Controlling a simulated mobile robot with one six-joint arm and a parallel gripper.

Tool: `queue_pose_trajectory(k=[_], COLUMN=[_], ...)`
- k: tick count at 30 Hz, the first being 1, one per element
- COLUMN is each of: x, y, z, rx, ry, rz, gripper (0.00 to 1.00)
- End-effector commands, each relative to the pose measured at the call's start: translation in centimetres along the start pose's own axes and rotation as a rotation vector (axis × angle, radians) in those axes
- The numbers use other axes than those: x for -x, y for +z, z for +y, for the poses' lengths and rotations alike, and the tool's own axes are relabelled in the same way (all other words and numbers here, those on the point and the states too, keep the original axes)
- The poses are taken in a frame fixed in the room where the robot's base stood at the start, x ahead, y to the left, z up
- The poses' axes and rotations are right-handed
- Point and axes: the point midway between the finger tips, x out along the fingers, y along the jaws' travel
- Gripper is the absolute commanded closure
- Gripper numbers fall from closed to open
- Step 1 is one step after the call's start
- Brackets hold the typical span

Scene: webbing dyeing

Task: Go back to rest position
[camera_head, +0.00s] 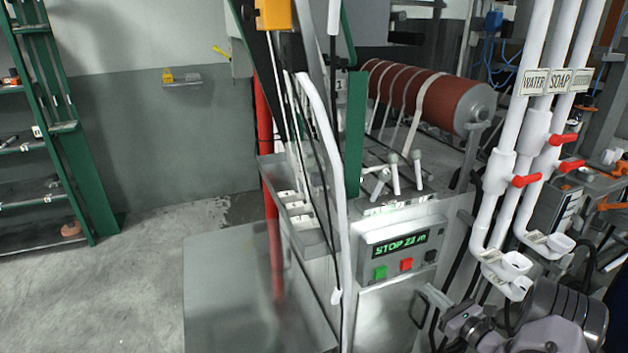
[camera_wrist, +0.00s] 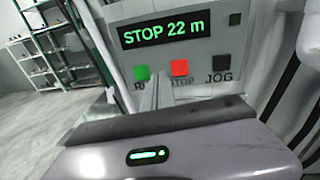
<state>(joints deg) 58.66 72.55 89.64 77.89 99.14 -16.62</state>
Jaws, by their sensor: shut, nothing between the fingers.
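My gripper (camera_wrist: 158,88) is shut and empty in the wrist view. Its fingers point at the control panel (camera_wrist: 170,50), overlapping the area between the green button (camera_wrist: 141,73) and the red button (camera_wrist: 180,68). Whether they touch the panel I cannot tell. In the head view my gripper (camera_head: 450,318) is low at the right, in front of the machine and below the panel (camera_head: 402,252). The display (camera_wrist: 166,32) reads "STOP 22 m". A black JOG button (camera_wrist: 223,62) is at the right.
White pipes (camera_head: 512,165) with red valve handles (camera_head: 526,181) stand close to my arm at the right. A red-brown roller (camera_head: 425,93) sits behind the panel. A green shelf (camera_head: 60,120) stands at the left, with open floor (camera_head: 120,290) before it.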

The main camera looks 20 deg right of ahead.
Motion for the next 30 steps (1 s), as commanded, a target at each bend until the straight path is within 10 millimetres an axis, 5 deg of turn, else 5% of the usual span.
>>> queue_pose_trajectory(k=[4,8,12,15,18,21,25,30], x=[-5.3,-5.3,0.4,6.7,12.2,15.7,17.6,17.9], y=[10.4,18.2,24.3,26.5,27.3,27.5,27.6,27.6], z=[10.0,21.8,34.1,39.6,42.0,42.4,42.2,42.0], rx=[0.224,0.505,0.942,1.316,1.681,1.966,2.164,2.203], ry=[0.361,0.702,1.043,1.210,1.283,1.284,1.256,1.247], rz=[0.078,0.166,0.254,0.292,0.301,0.290,0.275,0.275], gripper=[1.00,1.00,1.00,1.00,1.00,1.00,1.00,1.00])
